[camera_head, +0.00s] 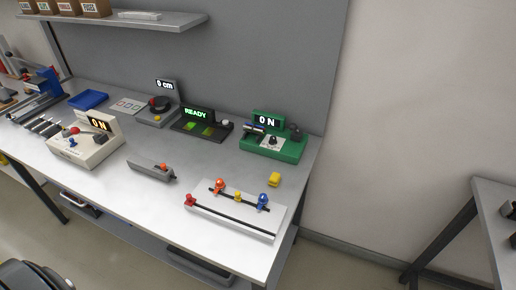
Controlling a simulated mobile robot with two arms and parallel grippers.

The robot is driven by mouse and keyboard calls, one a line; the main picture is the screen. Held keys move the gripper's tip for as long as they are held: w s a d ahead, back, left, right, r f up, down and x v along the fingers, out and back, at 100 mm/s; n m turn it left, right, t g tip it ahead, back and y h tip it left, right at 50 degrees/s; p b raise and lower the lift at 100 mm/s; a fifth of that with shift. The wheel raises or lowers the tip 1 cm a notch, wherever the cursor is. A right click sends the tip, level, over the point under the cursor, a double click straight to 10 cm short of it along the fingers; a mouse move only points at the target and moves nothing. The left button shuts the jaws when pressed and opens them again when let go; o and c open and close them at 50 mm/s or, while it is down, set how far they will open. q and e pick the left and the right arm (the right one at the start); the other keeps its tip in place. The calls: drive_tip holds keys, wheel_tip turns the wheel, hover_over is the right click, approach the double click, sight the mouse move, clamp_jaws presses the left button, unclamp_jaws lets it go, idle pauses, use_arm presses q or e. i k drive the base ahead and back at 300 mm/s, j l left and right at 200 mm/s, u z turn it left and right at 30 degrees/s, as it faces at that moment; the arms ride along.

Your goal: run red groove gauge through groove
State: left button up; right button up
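A pale block (235,228) with two long dark grooves lies at the front right of the workbench. A small red piece (190,200) stands at the left end of the groove nearer the front edge; it looks like the red groove gauge. An orange-red knobbed piece (219,186), a small yellow piece (238,197) and a blue knobbed piece (263,201) stand along the rear groove. How deep each piece sits in its groove is too small to tell. Neither of my grippers is in view.
A green device (285,152), a READY device (190,127) and a cream device (83,150) stand farther back. The bench front (135,208) is clear.

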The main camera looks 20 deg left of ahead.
sight(190, 201)
drive_tip(key=u, duration=0.95)
